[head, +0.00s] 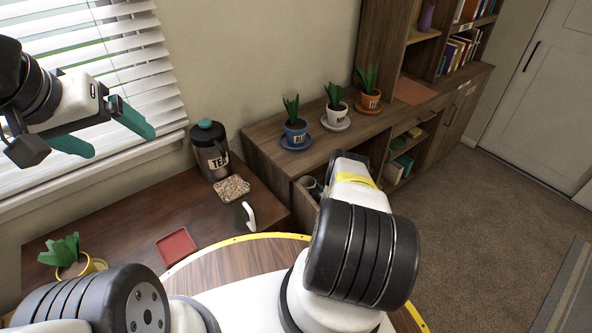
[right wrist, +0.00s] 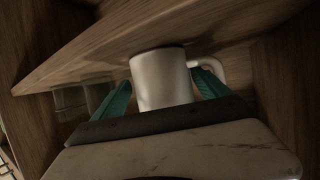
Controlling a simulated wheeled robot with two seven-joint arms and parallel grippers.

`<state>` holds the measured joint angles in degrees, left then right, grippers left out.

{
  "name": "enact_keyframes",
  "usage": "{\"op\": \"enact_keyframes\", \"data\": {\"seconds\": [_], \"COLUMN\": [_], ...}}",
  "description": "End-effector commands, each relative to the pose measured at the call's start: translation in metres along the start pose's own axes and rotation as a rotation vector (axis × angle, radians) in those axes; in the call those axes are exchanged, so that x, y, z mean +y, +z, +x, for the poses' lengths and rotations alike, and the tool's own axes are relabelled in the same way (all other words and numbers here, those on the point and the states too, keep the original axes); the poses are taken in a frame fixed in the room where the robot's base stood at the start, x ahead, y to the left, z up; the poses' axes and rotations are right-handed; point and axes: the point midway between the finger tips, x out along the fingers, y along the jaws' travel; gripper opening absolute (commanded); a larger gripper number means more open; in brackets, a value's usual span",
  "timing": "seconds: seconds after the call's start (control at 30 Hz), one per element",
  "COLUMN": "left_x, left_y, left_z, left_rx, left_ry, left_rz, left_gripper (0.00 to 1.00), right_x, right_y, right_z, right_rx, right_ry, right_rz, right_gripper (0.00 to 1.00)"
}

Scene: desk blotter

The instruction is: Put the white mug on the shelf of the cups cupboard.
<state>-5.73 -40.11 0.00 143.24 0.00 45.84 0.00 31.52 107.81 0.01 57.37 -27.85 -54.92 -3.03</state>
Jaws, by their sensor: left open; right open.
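The white mug (right wrist: 160,78) shows in the right wrist view inside a wooden compartment, its handle toward the right. My right gripper (right wrist: 162,86) is open, with one green finger on each side of the mug; I cannot tell whether they touch it. In the head view my right arm hides most of the cupboard (head: 305,205) front and the right gripper. My left gripper (head: 118,138) is open and empty, raised before the window blind.
Translucent glasses (right wrist: 82,98) stand left of the mug. Wooden walls close in around my right gripper. Potted plants (head: 296,130) stand on the cabinet top. The desk holds a tea canister (head: 211,155), a red coaster (head: 177,247) and a dark object with a white handle (head: 245,215).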

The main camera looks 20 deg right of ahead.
Motion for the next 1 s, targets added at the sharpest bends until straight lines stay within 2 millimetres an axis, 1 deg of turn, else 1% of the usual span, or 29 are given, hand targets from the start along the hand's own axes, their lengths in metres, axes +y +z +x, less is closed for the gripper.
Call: {"op": "enact_keyframes", "data": {"seconds": [0.17, 0.4, 0.5, 0.6, 0.73, 1.0], "left_x": [0.0, 0.0, 0.0, 0.0, 0.0, 0.0], "left_y": [0.0, 0.0, 0.0, 0.0, 0.0, 0.0], "left_z": [0.0, 0.0, 0.0, 0.0, 0.0, 0.0], "left_rx": [0.0, 0.0, 0.0, 0.0, 0.0, 0.0], "left_ry": [0.0, 0.0, 0.0, 0.0, 0.0, 0.0], "left_rz": [0.0, 0.0, 0.0, 0.0, 0.0, 0.0], "left_gripper": [0.87, 0.87, 0.87, 0.87, 0.87, 0.87], "right_x": [0.001, 0.001, 0.0, 0.0, 0.0, 0.0], "right_y": [-0.001, -0.001, -0.001, -0.001, -0.001, -0.001], "right_z": [-0.016, -0.051, -0.063, -0.071, -0.075, -0.075], "right_rx": [-0.001, -0.001, -0.001, 0.0, 0.001, 0.001], "right_ry": [0.0, 0.0, 0.0, 0.0, 0.0, 0.0], "right_rz": [0.0, 0.001, 0.0, 0.0, 0.0, 0.0], "right_gripper": [0.86, 0.86, 0.86, 0.86, 0.86, 0.86]}}
